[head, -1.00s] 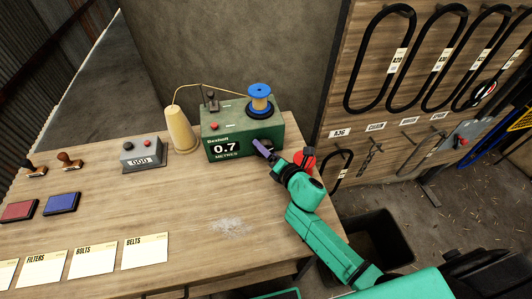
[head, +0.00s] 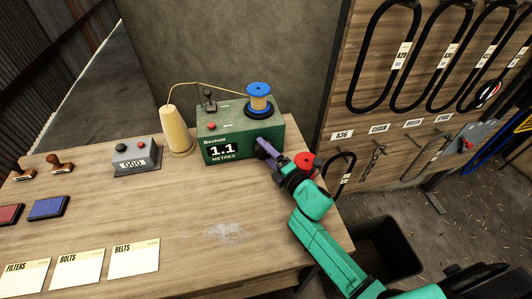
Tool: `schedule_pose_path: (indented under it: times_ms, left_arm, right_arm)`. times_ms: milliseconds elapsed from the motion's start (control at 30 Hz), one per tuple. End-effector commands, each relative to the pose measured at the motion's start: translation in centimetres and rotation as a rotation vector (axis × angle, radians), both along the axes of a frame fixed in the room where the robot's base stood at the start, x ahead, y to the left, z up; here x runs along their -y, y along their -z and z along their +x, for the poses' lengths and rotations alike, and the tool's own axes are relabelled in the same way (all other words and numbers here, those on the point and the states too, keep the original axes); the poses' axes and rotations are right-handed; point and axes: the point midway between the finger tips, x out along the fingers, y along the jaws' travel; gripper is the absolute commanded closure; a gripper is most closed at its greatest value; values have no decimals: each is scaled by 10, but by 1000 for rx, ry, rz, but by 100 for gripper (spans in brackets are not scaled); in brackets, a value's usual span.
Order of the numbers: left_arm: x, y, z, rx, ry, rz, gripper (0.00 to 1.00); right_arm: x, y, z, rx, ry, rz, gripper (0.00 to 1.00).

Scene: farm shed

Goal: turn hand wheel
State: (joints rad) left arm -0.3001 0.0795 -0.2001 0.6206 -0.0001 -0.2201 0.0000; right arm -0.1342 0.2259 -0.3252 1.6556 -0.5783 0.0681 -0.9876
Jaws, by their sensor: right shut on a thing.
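A green winding machine (head: 236,146) stands at the back right of the wooden bench, its display reading 1.1 metres. A blue spool (head: 259,97) wound with tan cord sits on its top, and a cord runs to it from a yellow cone (head: 177,132) on the left. My right gripper (head: 267,149) is at that front face, shut on the hand wheel's handle; the handle itself is largely covered by the fingers. My left gripper is not in view.
A grey counter box (head: 138,158), stamps and ink pads (head: 49,208) are on the bench's left. Label cards (head: 134,258) lie along the front. The middle of the bench is clear except for a pale smudge. A belt board stands at right, a dark bin (head: 388,246) below.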

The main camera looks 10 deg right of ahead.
Motion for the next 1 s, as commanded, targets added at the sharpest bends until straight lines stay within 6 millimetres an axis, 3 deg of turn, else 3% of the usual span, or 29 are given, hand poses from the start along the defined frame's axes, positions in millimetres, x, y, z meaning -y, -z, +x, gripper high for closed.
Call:
schedule_pose_path:
  times_ms: [233, 267, 300, 667, 1000]
  left_arm:
    - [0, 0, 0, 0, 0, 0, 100]
    - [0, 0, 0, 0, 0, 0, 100]
    - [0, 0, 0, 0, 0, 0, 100]
    - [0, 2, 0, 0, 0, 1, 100]
    - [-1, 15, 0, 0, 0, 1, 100]
  right_arm:
    - [1, 0, 0, -1, 2, -1, 76]
    - [1, 1, 0, -2, 2, -1, 13]
    - [1, 1, 0, -2, 2, -1, 0]
    - [4, 1, -8, -3, 1, -1, 0]
    - [31, 0, -77, -5, 2, -2, 0]
